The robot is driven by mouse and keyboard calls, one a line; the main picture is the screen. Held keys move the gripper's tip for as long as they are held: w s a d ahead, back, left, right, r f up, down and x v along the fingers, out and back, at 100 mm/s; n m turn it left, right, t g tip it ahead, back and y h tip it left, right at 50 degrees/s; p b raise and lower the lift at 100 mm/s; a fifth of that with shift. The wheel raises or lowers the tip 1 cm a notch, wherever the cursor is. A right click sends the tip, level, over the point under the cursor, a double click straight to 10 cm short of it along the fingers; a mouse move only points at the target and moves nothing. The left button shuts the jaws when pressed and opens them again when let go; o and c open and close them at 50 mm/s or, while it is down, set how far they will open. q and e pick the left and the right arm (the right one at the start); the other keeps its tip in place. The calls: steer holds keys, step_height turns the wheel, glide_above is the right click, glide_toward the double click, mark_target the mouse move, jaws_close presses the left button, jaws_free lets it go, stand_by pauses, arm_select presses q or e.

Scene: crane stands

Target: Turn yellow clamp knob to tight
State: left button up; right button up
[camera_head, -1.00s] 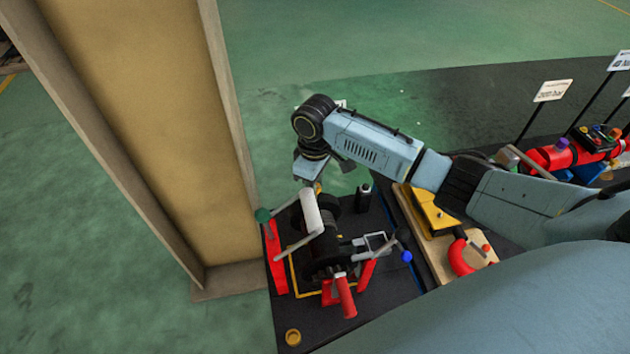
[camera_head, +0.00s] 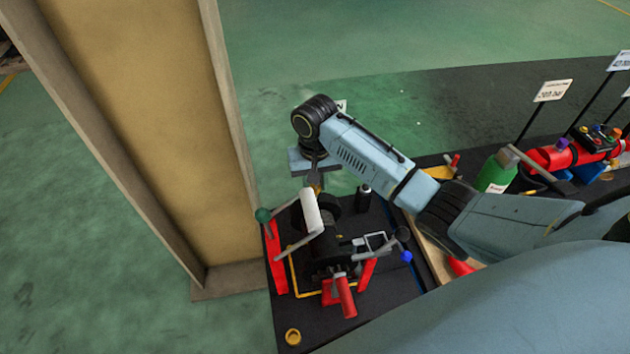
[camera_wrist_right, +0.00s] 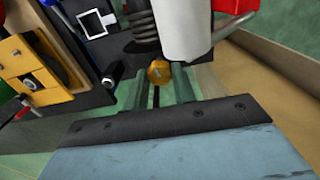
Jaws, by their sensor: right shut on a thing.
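The yellow clamp knob (camera_wrist_right: 159,72) shows between my right gripper's fingertips (camera_wrist_right: 160,84) in the right wrist view. In the head view the knob (camera_head: 318,189) is a small yellow patch at the back of the winch stand, mostly hidden by my gripper. My right gripper (camera_head: 316,181) points down from above and is shut on the knob. The winch (camera_head: 322,245) has a dark drum, a white roller and red supports. I cannot read any tight mark on the knob. My left gripper is not in view.
A tall wooden-framed panel (camera_head: 140,110) rises to the left. A green bottle (camera_head: 494,172) and red equipment (camera_head: 555,157) are on the right.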

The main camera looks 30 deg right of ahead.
mark_target(315, 186)
steer(key=shift+w+r+m, duration=0.1)
steer(key=shift+r+m, duration=0.05)
steer(key=shift+m, duration=0.95)
steer(key=o, duration=1)
step_height(315, 186, up, 13)
steer(key=shift+r, duration=0.15)
